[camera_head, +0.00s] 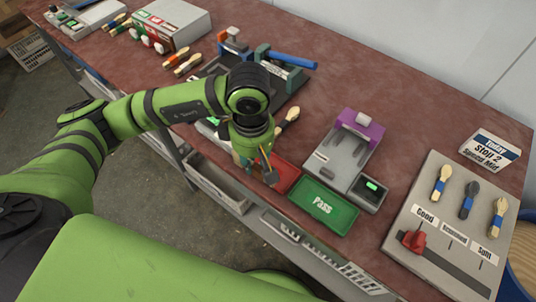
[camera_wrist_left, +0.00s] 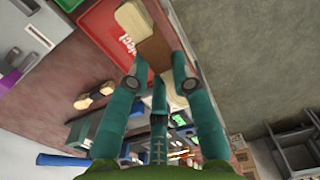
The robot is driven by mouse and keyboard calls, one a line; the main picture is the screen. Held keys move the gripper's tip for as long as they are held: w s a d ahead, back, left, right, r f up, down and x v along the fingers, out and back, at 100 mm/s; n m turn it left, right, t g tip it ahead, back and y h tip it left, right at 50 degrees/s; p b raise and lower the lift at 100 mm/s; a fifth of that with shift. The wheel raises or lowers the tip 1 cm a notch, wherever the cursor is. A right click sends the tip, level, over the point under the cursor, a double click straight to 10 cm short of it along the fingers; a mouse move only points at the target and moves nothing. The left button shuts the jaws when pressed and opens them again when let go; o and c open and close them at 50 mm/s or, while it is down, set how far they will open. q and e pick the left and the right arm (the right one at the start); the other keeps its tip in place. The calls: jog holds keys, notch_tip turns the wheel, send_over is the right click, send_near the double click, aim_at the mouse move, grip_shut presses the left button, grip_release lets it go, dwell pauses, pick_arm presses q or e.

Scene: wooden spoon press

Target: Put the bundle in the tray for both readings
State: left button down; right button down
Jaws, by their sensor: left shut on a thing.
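My left gripper (camera_head: 258,170) hangs at the front edge of the bench, beside the red tray (camera_head: 286,176). In the left wrist view its teal fingers (camera_wrist_left: 161,84) are shut on a pale wooden bundle with a brown band (camera_wrist_left: 155,50). The bundle's far end overlaps the edge of the red tray (camera_wrist_left: 105,35) in that view; its height above the tray cannot be told. The bundle is mostly hidden in the head view. The green tray marked Pass (camera_head: 323,208) is to the right of the red one and looks empty. My right gripper is not in view.
A grey device with a purple top (camera_head: 358,130) stands behind the Pass tray. A banded piece (camera_head: 288,121) lies on the bench. A sample board (camera_head: 450,220) and a sign (camera_head: 490,150) stand at right. A press with a blue handle (camera_head: 288,60) is behind my arm.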

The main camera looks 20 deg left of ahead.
pick_arm(q)
jog(key=w+f, duration=0.1)
jog(key=w, duration=0.1)
jog(key=w+f+p, duration=0.1)
jog(key=w, duration=0.1)
jog(key=w+d+f, duration=0.1)
jog(key=w, duration=0.1)
jog(key=shift+d+f, duration=0.1)
jog(key=shift+f, duration=0.25)
notch_tip(320, 180, down, 4)
jog(key=shift+w+r+p, duration=0.1)
jog(key=shift+p, duration=0.85)
jog(key=shift+f, duration=0.25)
jog(key=shift+f+b, duration=0.15)
jog(key=shift+b, duration=0.2)
jog(key=c, duration=1.1)
grip_release()
